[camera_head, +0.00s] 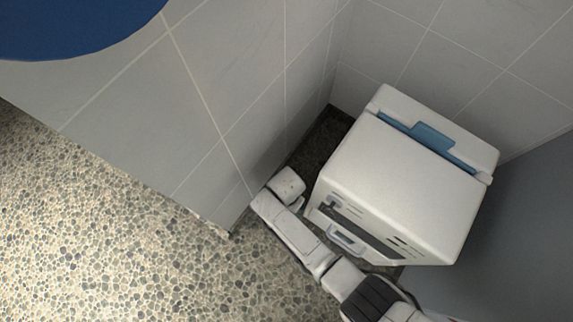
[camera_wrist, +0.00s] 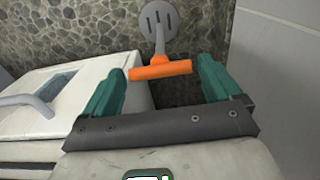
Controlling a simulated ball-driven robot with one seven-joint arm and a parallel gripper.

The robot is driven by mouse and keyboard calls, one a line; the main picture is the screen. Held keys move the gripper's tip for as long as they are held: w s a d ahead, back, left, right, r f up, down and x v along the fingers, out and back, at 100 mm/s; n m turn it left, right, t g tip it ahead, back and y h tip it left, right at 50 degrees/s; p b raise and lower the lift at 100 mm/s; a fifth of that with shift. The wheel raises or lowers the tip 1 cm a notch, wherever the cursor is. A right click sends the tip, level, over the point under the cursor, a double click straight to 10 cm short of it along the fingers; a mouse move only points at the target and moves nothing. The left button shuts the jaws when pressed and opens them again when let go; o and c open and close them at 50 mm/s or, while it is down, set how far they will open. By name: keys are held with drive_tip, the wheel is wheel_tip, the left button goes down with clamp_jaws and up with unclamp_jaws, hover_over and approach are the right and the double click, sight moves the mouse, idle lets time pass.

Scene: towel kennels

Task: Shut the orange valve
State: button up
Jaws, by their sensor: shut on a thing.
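The orange valve (camera_wrist: 160,70) shows in the wrist view as a short orange bar at the end of a grey stem. The stem leads to a slotted grey plate (camera_wrist: 157,17) at the top of the picture. My gripper (camera_wrist: 161,68) has two teal fingers, one at each end of the orange bar, and is shut on it. In the head view my arm reaches down between the tiled wall corner and a white box-shaped unit. The fingers and the valve are hidden there.
The white unit (camera_head: 405,175) with a blue handle (camera_head: 435,137) stands close beside my arm. A grey tiled wall (camera_head: 225,90) is close on the other side. Open pebbled floor (camera_head: 110,220) lies to the left. A blue rounded surface (camera_head: 75,22) is at top left.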

drive_tip(key=shift+w, duration=0.1)
idle(0.5)
drive_tip(key=o, duration=0.7)
drive_tip(key=shift+o, duration=0.2)
wheel_tip(320, 180, up, 11)
drive_tip(key=p, duration=0.6)
drive_tip(key=shift+f, duration=0.15)
